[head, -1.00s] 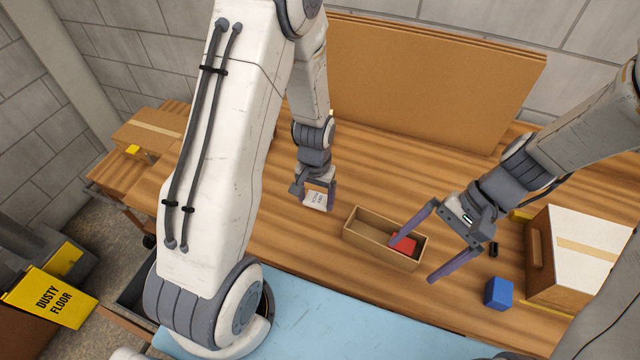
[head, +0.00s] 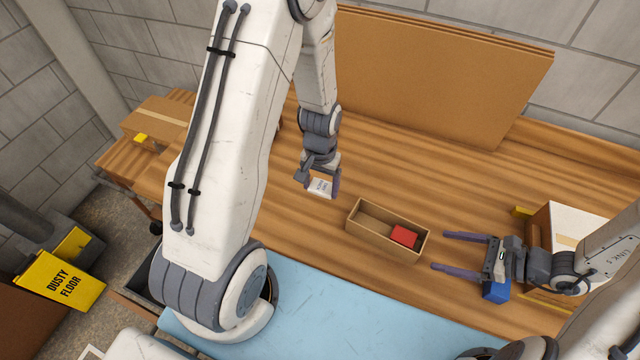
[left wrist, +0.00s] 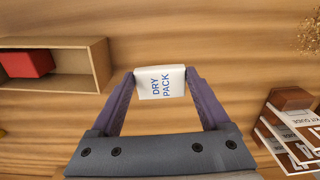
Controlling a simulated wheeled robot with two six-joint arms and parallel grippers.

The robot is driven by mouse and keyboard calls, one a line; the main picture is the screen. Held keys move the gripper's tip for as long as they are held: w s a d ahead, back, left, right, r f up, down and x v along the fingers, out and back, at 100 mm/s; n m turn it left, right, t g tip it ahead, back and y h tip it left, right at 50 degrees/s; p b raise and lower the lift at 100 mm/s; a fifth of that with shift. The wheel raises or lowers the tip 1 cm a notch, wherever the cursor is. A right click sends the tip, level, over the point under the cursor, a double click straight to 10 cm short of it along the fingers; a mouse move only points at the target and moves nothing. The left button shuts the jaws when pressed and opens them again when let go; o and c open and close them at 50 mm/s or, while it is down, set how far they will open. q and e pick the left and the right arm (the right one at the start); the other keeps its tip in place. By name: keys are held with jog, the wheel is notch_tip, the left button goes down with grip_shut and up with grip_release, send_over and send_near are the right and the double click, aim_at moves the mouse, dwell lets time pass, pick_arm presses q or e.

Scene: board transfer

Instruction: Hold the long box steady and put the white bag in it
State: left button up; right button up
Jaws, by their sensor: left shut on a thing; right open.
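The long box (head: 365,236) is an open-topped cardboard tray on the wooden table, with a red block (head: 405,236) in its right end. It also shows at the upper left of the left wrist view (left wrist: 103,66). My left gripper (head: 320,192) is shut on the white bag (head: 320,187), left of the long box and apart from it. In the left wrist view the bag (left wrist: 160,83) reads "DRY PACK" and sits between the fingertips. My right gripper (head: 440,251) is open and empty, just right of the box, its fingers pointing left toward the box's right end without touching it.
A blue block (head: 496,292) lies partly under my right gripper. A white-topped carton (head: 565,222) stands at the right. Large cardboard sheets (head: 430,80) lean at the back. A blue mat (head: 330,320) covers the front edge. Printed "KIT GUIDE" papers (left wrist: 290,135) lie right in the left wrist view.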

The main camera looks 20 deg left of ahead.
aim_at(321, 189)
pick_arm(q)
notch_tip(321, 189, down, 4)
jog(key=b, duration=0.4)
jog(key=shift+f, duration=0.2)
pick_arm(e)
jog(key=x, duration=0.7)
jog(key=shift+f, duration=0.2)
pick_arm(q)
jog(key=shift+f, duration=0.25)
pick_arm(e)
jog(key=shift+w+a+f, duration=0.1)
jog(key=shift+a+f, duration=0.05)
jog(key=shift+a, duration=0.4)
jog(key=c, duration=0.7)
